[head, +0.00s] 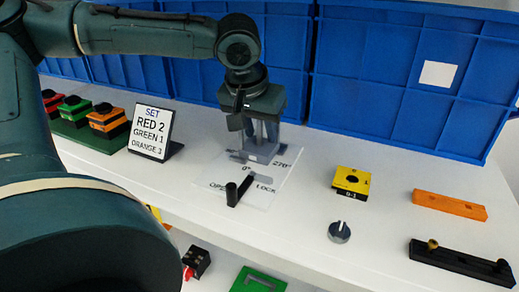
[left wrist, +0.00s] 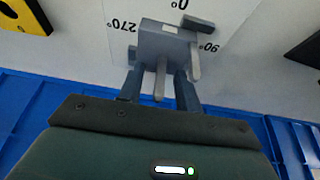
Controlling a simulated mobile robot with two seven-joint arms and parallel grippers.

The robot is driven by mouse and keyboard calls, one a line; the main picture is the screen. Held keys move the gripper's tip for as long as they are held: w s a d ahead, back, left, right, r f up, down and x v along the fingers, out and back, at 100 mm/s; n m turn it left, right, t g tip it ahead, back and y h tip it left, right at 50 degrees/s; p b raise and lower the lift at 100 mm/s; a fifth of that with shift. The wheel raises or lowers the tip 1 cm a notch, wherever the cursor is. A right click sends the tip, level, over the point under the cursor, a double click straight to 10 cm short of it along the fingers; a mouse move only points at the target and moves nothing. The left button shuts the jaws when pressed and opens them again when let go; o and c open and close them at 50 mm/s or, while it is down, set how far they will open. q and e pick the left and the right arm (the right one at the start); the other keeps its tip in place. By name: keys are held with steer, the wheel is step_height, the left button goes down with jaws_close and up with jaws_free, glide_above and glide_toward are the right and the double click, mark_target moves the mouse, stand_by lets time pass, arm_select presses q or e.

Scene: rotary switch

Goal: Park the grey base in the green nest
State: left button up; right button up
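The grey base (head: 262,152) is a block with upright posts, at the far side of the white dial plate (head: 262,192) on the table. It also shows in the left wrist view (left wrist: 165,38). My left gripper (head: 262,132) points down at the base from above. Its two fingers (left wrist: 160,88) stand apart with a grey post between them. The block hides the fingertips, so I cannot tell whether they clamp it. The green nest (head: 240,284), with a rectangular recess, is at the bottom edge of the head view, on a lower level. My right gripper is not in view.
A black lever (head: 237,191) stands at the plate's front. A sign (head: 151,132) and coloured blocks stand left. A yellow block (head: 351,183), grey knob (head: 339,232), orange bar (head: 450,205) and black bar (head: 461,264) lie right. Blue bins (head: 410,75) line the back.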

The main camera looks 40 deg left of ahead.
arm_select(q)
steer(key=shift+c, duration=0.4)
jaws_close()
